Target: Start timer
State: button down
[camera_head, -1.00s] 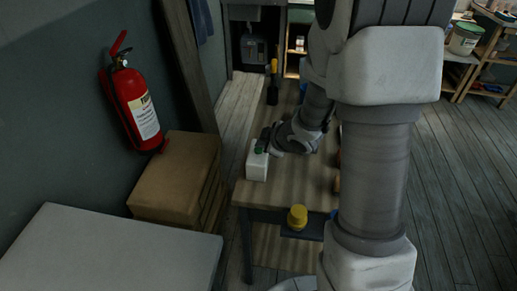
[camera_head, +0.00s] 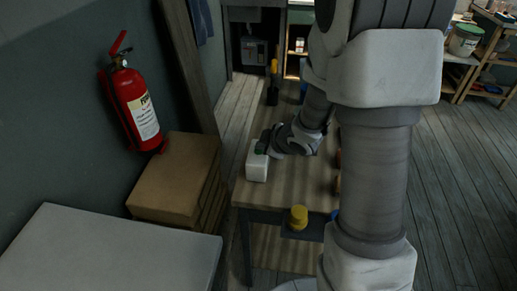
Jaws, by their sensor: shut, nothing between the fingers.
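A small white box-shaped device (camera_head: 257,168), which looks like the timer, stands at the left edge of the wooden table. My gripper (camera_head: 264,147) is at the top of this device, with its dark fingertips close together. The fingertips look to be touching or just above the device's top; I cannot tell which. The gripper appears shut and holds nothing. Any button or display on the device is too small or hidden to make out.
A dark tool with a yellow handle (camera_head: 272,82) stands farther back. Cardboard boxes (camera_head: 176,178) and a fire extinguisher (camera_head: 138,104) are at left.

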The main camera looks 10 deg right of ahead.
jog(key=shift+r+p, duration=0.8)
jog(key=shift+r, duration=0.05)
jog(key=shift+r, duration=0.1)
notch_tip(320, 180, up, 5)
jog(key=p, duration=0.4)
jog(key=shift+p, duration=0.3)
